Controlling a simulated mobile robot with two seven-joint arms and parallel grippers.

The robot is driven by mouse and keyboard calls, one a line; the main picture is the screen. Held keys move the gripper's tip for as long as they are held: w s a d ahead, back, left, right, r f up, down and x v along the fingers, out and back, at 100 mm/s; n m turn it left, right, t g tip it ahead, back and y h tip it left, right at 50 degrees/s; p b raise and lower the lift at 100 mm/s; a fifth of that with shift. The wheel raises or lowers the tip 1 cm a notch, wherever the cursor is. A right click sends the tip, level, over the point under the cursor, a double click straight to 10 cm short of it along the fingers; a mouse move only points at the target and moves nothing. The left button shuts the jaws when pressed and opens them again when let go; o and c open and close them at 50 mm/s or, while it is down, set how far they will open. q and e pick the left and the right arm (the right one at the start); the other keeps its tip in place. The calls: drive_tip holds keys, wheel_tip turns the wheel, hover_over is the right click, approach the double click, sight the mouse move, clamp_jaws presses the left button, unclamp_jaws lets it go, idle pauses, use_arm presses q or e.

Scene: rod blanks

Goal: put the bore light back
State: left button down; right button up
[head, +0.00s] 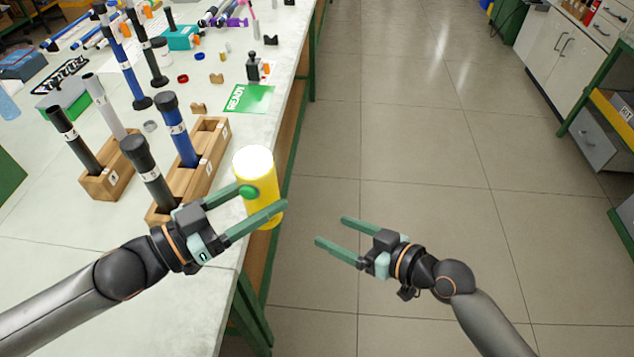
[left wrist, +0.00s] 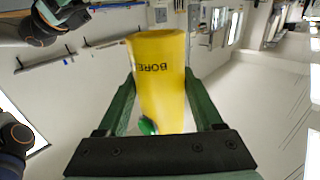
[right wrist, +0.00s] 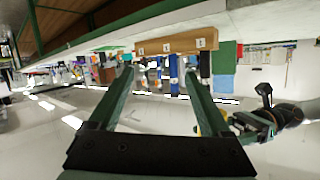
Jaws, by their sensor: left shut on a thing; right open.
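The bore light (head: 266,213) is a yellow cylinder with a bright white top and a green button on its side. My left gripper (head: 264,200) is shut on it and holds it upright by the table's right edge. In the left wrist view the bore light (left wrist: 160,85) stands between the two fingers, with the letters "BORE" visible. My right gripper (head: 330,232) is open and empty over the floor, right of the table. In the right wrist view nothing is between its fingers (right wrist: 157,85).
Wooden blocks (head: 218,133) hold several upright black, blue and grey rods on the table (head: 60,225). A green "READY" card (head: 249,98) lies near the right edge behind them. Small loose parts and more rods lie farther back. The floor (head: 420,150) at right is clear.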

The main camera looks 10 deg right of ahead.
drive_tip(key=shift+o, duration=1.1)
drive_tip(key=a+r+n+g+y, duration=0.1)
drive_tip(key=a+r+n+y, duration=0.2)
drive_tip(key=r, duration=0.8)
drive_tip(key=shift+a+r+n+g+y, duration=0.2)
drive_tip(key=shift+n+g+y, duration=0.1)
drive_tip(key=shift+n+y, duration=0.4)
drive_tip(key=n+g+y, duration=0.2)
drive_tip(key=n+y, duration=0.1)
approach(260, 190)
drive_tip(key=w+a, duration=0.1)
drive_tip(key=w, duration=0.2)
drive_tip(key=x, duration=1.2)
drive_tip(key=shift+s+a, duration=0.25)
drive_tip(key=shift+a, duration=0.05)
drive_tip(key=shift+r, duration=0.15)
